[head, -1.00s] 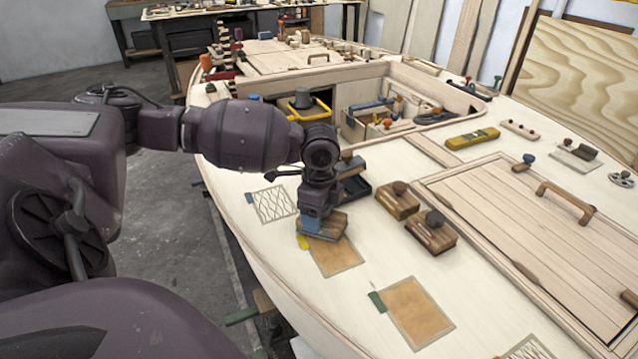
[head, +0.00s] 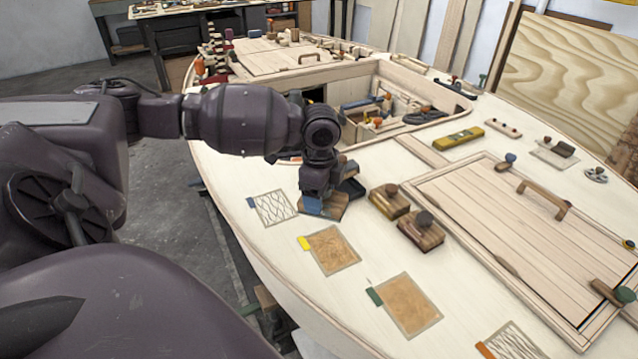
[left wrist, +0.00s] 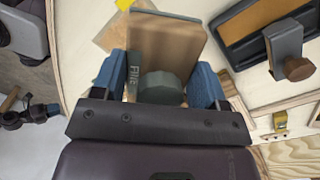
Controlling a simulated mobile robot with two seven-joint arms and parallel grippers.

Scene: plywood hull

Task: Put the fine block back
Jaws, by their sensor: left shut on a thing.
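My left gripper (head: 318,190) is shut on the knob of a wooden block (head: 328,207), held at the deck just behind the sanded patch with the yellow tab (head: 332,250). In the left wrist view, the block (left wrist: 168,42) has a flat brown face and a grey-green knob between the blue fingers (left wrist: 165,92); lettering beside the knob seems to read "Fine". I cannot tell whether its underside touches the deck. A dark tray (head: 352,189) lies right behind the gripper, partly hidden. My right gripper is not in view.
Two knobbed wooden blocks (head: 388,204) (head: 421,236) stand to the right. A patch with a green tab (head: 408,305) and a wavy-lined patch (head: 272,208) lie on the deck. An open cockpit (head: 395,120) is behind. A slatted hatch (head: 500,230) is at right.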

